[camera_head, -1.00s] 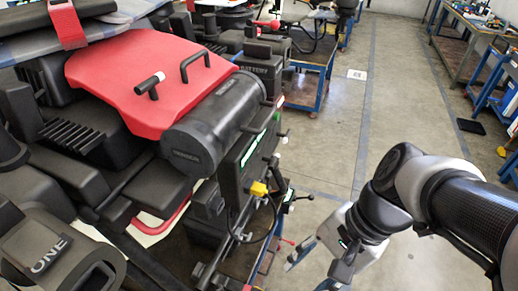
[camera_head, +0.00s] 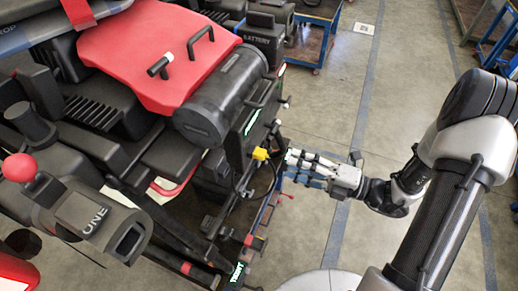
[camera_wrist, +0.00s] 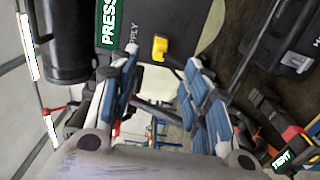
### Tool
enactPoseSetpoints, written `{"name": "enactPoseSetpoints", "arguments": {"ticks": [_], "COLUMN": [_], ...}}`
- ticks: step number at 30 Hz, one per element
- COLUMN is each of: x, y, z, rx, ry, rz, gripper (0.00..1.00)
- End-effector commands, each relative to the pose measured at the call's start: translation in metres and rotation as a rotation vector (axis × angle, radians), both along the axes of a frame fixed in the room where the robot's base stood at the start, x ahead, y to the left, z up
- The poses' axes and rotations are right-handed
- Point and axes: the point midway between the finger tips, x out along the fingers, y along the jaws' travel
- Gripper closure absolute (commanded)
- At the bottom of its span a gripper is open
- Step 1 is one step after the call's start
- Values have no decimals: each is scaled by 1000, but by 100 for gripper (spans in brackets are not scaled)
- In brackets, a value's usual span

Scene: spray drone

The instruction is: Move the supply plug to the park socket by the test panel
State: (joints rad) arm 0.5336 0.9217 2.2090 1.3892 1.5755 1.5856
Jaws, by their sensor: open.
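The yellow supply plug (camera_head: 260,153) sits on the front of the dark panel at the drone's side, with a black cable (camera_head: 241,181) beside it. In the wrist view the plug (camera_wrist: 160,47) is just beyond my fingertips, near a partly hidden label ending in "PPLY". My gripper (camera_head: 289,159) is open, to the right of the plug and pointing at it. In the wrist view its blue-padded fingers (camera_wrist: 162,70) stand apart with nothing between them. I cannot clearly make out the park socket.
A black cylinder (camera_head: 221,98) and red cover (camera_head: 160,50) lie above and left of the plug. Dark bars and fittings (camera_head: 255,242) run along the drone's edge below it. A blue cart (camera_head: 313,42) stands behind.

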Motion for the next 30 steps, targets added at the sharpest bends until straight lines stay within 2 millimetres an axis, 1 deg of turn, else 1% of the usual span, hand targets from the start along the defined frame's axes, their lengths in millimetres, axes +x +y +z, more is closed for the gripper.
{"name": "enactPoseSetpoints", "arguments": {"ticks": [8,11,14,22,24,30], "x": [0,1,3,16,19,27], "y": [1,5,14,50,59,78], "z": [0,-1,-1,-2,1,1], "rx": [-2,-3,-3,-4,-3,-3], "ry": [-2,-2,-2,-4,-1,-2], "rz": [3,4,7,8,8,6], "gripper": [57,57,57,57,57,57]}}
